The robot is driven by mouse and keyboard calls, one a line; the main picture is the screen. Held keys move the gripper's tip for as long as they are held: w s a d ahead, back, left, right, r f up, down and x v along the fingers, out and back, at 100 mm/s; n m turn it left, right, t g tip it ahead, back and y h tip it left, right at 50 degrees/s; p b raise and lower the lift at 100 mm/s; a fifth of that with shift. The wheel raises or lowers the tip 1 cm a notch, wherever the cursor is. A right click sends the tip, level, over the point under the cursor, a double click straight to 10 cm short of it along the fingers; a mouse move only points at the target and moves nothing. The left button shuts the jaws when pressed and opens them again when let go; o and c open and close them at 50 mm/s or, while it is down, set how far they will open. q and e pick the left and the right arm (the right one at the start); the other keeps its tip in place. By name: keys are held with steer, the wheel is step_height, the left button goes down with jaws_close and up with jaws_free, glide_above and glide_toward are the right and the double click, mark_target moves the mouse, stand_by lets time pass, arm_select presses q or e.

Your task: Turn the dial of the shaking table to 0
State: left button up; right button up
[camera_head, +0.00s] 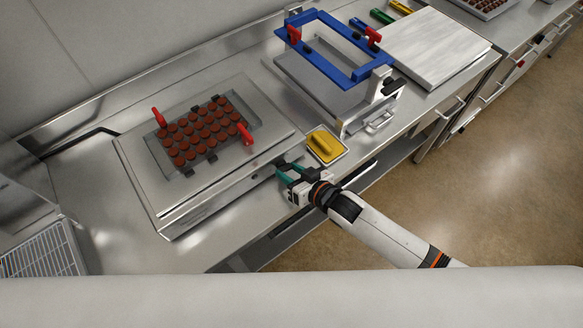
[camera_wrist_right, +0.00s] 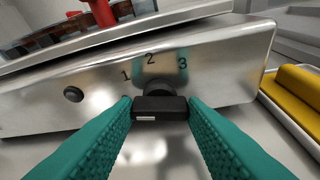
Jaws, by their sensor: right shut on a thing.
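The shaking table (camera_head: 137,165) is a steel unit on the left of the counter in the head view. Its front panel (camera_wrist_right: 220,65) fills the right wrist view. The black dial (camera_wrist_right: 160,107) sits low on the panel, with a pale mark on the left part of its face. The digits 1, 2 and 3 show around and above it; no 0 is visible. My right gripper (camera_head: 284,171) is at the panel's right end. Its teal fingers (camera_wrist_right: 160,104) are shut on the dial, one on each side. My left gripper is not in view.
A mould with several brown-red rounds (camera_head: 203,130) and red clamps lies on the table's plate. A small black knob (camera_wrist_right: 73,94) is left of the dial. A yellow block (camera_head: 324,145) in a tray stands close right of my gripper. A blue frame (camera_head: 312,53) stands behind.

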steer(key=shift+s+n+t+h, duration=0.1)
steer(key=shift+n+t+h, duration=0.35)
steer(key=shift+n, duration=0.35)
steer(key=o, duration=1)
steer(key=b+v, duration=0.1)
steer(key=v, duration=1.1)
steer(key=shift+a, duration=0.1)
